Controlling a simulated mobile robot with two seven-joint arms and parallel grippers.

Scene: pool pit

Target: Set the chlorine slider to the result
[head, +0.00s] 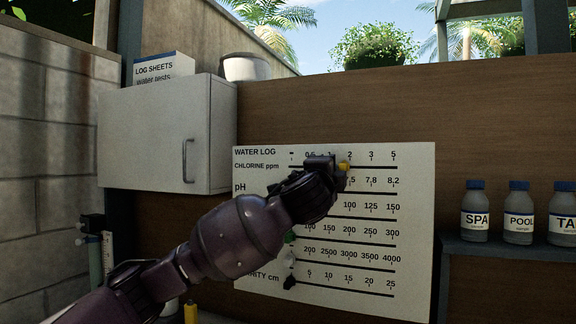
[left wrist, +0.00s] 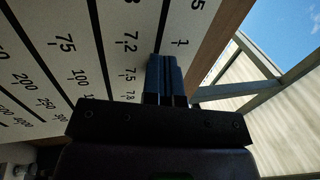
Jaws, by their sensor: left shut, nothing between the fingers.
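The white water log board (head: 415,225) hangs on the brown wall, with a chlorine ppm row at its top. A yellow slider knob (head: 344,166) is on the chlorine line, about at or just left of the 2 mark. My left gripper (head: 322,164) is shut and empty in front of that line, just left of the knob; I cannot tell whether they touch. In the left wrist view the closed fingers (left wrist: 166,75) lie over the board beside the figure 1, and the yellow knob is hidden. My left arm covers part of the lower rows. My right gripper is out of view.
Green (head: 290,237), white (head: 290,260) and black (head: 289,282) knobs sit at the left of lower rows. Bottles labelled SPA (head: 475,218) and POOL (head: 519,218), plus a third, stand on a right shelf. A grey cabinet (head: 150,135) juts out at upper left.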

